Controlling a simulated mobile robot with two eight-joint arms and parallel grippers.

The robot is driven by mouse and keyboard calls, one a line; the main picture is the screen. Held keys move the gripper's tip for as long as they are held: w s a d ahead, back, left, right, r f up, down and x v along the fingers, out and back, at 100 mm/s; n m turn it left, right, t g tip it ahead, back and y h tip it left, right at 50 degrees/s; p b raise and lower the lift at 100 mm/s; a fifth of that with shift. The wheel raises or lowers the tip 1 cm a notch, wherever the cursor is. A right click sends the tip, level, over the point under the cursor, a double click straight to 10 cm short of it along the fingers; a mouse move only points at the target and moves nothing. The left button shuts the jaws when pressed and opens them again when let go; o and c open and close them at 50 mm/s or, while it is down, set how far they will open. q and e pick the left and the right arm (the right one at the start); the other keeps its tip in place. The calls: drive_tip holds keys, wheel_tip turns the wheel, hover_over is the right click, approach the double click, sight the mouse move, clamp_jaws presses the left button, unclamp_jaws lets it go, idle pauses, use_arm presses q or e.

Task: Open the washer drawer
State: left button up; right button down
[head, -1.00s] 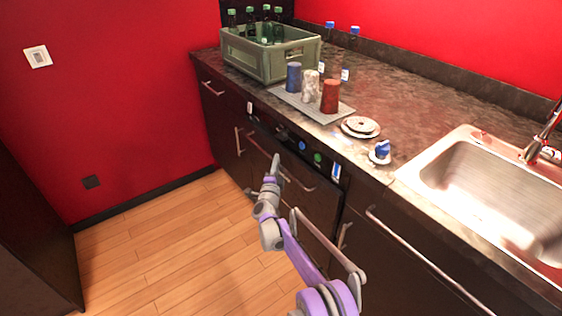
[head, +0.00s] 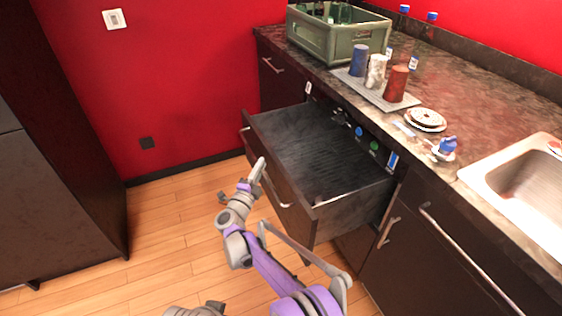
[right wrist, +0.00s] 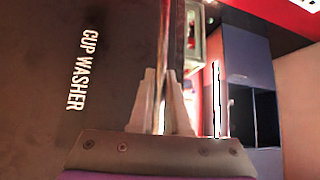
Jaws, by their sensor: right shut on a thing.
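The washer drawer (head: 322,205) is pulled out from the dark counter front in the head view, and its dark ribbed inside shows. Its front faces the floor at the left and carries a long metal handle (head: 284,203). My right gripper (head: 257,170) is at the drawer's front, shut on the handle. In the right wrist view the fingers (right wrist: 166,105) close on the handle bar, beside the dark front panel lettered "CUP WASHER" (right wrist: 82,68). A grey part at the bottom edge of the head view may belong to my left arm; its jaws cannot be made out.
The counter holds a green crate (head: 338,40) of bottles, cups on a grey mat (head: 365,90), stacked saucers (head: 426,118) and a blue-topped item (head: 447,148). A sink (head: 520,185) is at right. A dark cabinet (head: 60,190) stands at left, with open wood floor between.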

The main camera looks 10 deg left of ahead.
use_arm(q)
drive_tip(key=shift+f, duration=0.2)
use_arm(e)
drive_tip(key=s+a, duration=0.4)
drive_tip(key=a, duration=0.2)
drive_tip(key=shift+s, duration=0.1)
drive_tip(key=c, duration=0.9)
unclamp_jaws()
use_arm(q)
drive_tip(key=shift+a, duration=0.1)
use_arm(e)
drive_tip(key=shift+d, duration=0.1)
